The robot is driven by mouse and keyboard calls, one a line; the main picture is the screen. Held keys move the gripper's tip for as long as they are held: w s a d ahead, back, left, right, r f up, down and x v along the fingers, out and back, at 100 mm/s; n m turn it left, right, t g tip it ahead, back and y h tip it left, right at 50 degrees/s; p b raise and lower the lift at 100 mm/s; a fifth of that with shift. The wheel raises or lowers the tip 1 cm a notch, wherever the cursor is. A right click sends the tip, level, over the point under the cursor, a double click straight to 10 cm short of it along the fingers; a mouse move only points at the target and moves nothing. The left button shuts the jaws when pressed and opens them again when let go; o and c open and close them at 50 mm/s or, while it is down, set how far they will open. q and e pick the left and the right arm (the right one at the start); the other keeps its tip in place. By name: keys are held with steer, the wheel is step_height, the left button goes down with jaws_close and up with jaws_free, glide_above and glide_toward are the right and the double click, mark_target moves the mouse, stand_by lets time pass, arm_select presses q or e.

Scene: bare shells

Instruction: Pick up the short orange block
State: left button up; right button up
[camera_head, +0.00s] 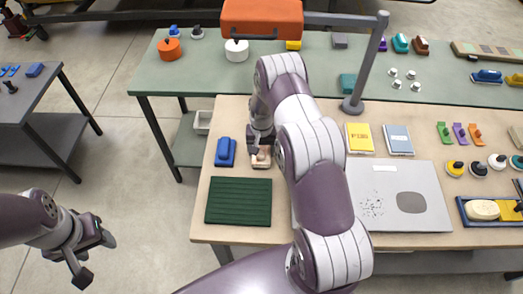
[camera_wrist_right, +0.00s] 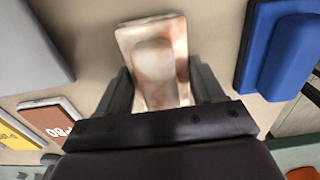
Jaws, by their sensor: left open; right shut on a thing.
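My right gripper (camera_wrist_right: 158,95) is shut on a mottled white and rust-brown block (camera_wrist_right: 152,45) with a raised middle. In the head view the gripper (camera_head: 262,147) points down at the table, and the block (camera_head: 261,158) shows just below it. I cannot tell whether the block touches the table. No plain short orange block is clear to me; an orange round piece with a dark knob (camera_head: 169,49) stands on the far green table, and a small orange piece (camera_head: 475,133) lies at the right. My left gripper (camera_head: 92,262) is open and empty over the floor at lower left.
A blue block (camera_head: 226,152) lies just left of the held block. A dark green ribbed mat (camera_head: 238,201) lies in front. A grey panel (camera_head: 412,170) and yellow box (camera_head: 359,138) lie to the right. A grey post (camera_head: 366,62) stands behind my right arm.

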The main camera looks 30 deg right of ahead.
steer(key=r+b, duration=0.1)
steer(key=r, duration=0.1)
steer(key=d+r+b, duration=0.1)
steer(key=shift+r, duration=0.4)
steer(key=d+r+b, duration=0.3)
steer(key=d+r, duration=0.4)
steer(key=d, duration=0.3)
steer(key=shift+d, duration=0.35)
